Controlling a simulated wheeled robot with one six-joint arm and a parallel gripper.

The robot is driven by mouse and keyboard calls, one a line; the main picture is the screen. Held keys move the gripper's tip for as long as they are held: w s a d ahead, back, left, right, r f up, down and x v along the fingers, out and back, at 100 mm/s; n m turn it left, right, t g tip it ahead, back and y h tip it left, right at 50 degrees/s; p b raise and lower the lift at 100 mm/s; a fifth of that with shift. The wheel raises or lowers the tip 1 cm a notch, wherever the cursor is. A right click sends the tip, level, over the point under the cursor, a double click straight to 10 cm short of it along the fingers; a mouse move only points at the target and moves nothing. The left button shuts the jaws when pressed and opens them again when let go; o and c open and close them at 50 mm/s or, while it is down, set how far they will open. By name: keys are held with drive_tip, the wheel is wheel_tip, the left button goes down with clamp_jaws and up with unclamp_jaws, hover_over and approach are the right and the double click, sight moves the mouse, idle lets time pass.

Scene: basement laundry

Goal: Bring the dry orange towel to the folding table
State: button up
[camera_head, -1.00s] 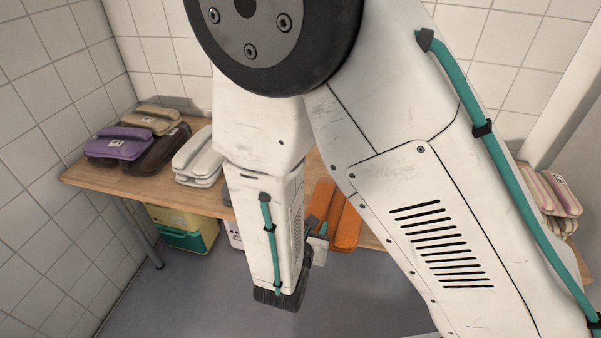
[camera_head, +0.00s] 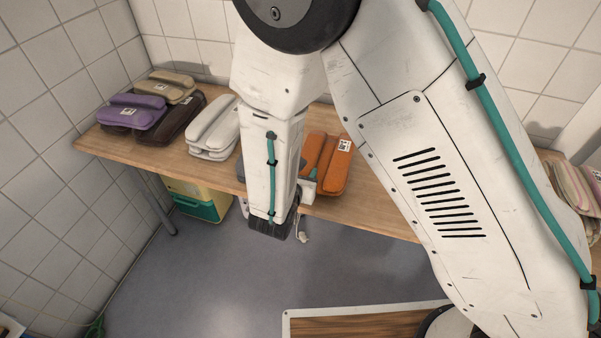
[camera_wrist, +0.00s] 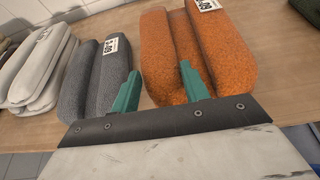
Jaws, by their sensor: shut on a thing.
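The orange towel (camera_head: 339,166), folded in two thick rolls with a white tag, is over the front part of the wooden table (camera_head: 390,208). In the wrist view the orange towel (camera_wrist: 165,50) fills the space ahead of my gripper (camera_wrist: 160,90). Its teal fingers are shut on the towel's left roll, one finger on each side. I cannot tell whether the towel's underside touches the tabletop. In the head view my arm hides most of the gripper and the towel's left side.
A grey towel (camera_wrist: 95,75) is close left of the gripper. White (camera_head: 213,128), purple (camera_head: 132,110), brown and tan folded towels stand farther left. Striped towels (camera_head: 571,185) are at the right. A yellow and green box (camera_head: 200,200) is under the table. A wood-topped surface (camera_head: 350,328) shows below.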

drive_tip(key=shift+w+d, duration=0.15)
drive_tip(key=shift+w, duration=0.45)
wheel_tip(320, 180, down, 4)
drive_tip(key=shift+r, duration=0.2)
drive_tip(key=shift+f, duration=0.1)
drive_tip(key=o, duration=1.1)
